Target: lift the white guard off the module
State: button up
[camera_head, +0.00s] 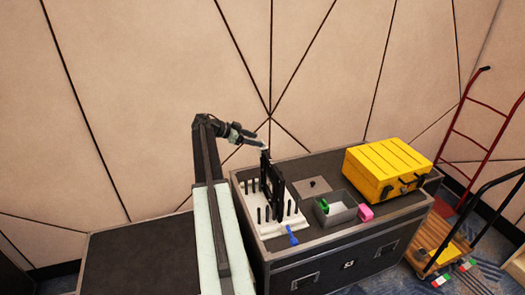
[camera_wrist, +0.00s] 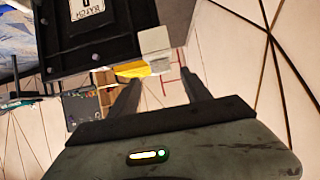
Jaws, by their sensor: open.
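The black module (camera_head: 272,184) stands upright in a white base with pegs in the head view. Its dark face with a white label fills the upper left of the wrist view (camera_wrist: 95,35). A small pale square piece, which looks like the white guard (camera_wrist: 154,40), shows at the module's edge in the wrist view. My gripper (camera_wrist: 161,88) is open, and nothing shows between its fingers. The pale piece lies beyond the fingertips, apart from them in the picture. In the head view my gripper (camera_head: 259,144) is by the module's top, too small to show contact.
The white base (camera_head: 280,228) stands on a dark case top. A blue-handled tool (camera_head: 291,236), a grey bin (camera_head: 338,212) with a green item, a pink block (camera_head: 366,212) and a yellow case (camera_head: 388,170) are to its right. Red and black hand trucks stand far right.

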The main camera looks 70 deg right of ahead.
aim_at(263, 141)
jog(key=b+x, duration=0.2)
jog(key=x, duration=0.2)
jog(key=shift+d+f, duration=0.15)
jog(key=shift+f, duration=0.15)
jog(key=shift+s+d+f, duration=0.1)
jog(key=shift+s+d, duration=0.1)
jog(key=shift+s, duration=0.05)
